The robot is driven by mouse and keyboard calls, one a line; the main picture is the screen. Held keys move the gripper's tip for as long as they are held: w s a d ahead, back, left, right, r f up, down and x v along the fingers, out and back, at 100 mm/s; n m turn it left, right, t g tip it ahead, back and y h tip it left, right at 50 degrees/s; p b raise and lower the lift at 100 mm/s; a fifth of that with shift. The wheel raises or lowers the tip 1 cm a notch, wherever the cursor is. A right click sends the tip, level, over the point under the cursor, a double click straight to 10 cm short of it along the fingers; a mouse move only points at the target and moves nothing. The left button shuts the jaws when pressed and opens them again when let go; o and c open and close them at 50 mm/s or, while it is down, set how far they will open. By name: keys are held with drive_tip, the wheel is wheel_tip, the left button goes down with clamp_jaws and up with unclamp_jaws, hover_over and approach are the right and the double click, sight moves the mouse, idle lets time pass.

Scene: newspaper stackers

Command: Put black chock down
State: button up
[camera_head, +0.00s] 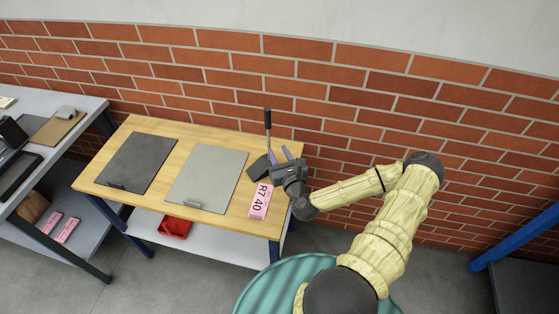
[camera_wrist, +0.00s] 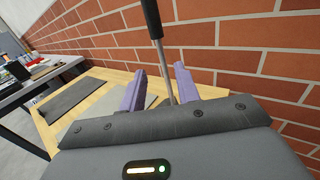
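The black chock (camera_head: 258,166) has a dark base and an upright rod with a black handgrip (camera_head: 267,118). Its base appears to rest on the right end of the wooden table, left of my gripper (camera_head: 281,155). In the wrist view, the handgrip (camera_wrist: 152,18) and thin metal rod stand between the two purple fingers of my gripper (camera_wrist: 160,78). The fingers are apart, with visible gaps to the rod, so my gripper looks open. The chock's base is hidden behind my gripper in the wrist view.
A dark mat (camera_head: 138,160) and a grey mat (camera_head: 207,178) lie on the wooden table (camera_head: 165,137). A red item (camera_head: 175,227) sits on the shelf below. The brick wall (camera_head: 330,90) is close behind.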

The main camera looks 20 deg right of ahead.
drive_tip(key=shift+s, duration=0.6)
drive_tip(key=shift+a, duration=0.1)
drive_tip(key=s+a+f+n+g+y, duration=0.25)
drive_tip(key=a+n+g, duration=0.25)
drive_tip(key=n, duration=0.6)
drive_tip(key=s+a+f+n+g+y, duration=0.25)
drive_tip(key=a+n+g, duration=0.2)
drive_tip(key=n, duration=0.55)
drive_tip(key=s+r+n+g+h, duration=0.2)
drive_tip(key=s+r+n, duration=0.4)
drive_tip(key=r, duration=0.3)
drive_tip(key=s+r+n+g+h, duration=0.2)
drive_tip(key=s+r+n+g, duration=0.2)
drive_tip(key=s+r+n, duration=0.3)
wheel_tip(320, 180, up, 3)
drive_tip(key=shift+s+r+n, duration=0.15)
drive_tip(key=shift+s+n, duration=0.1)
drive_tip(key=shift+n, duration=0.95)
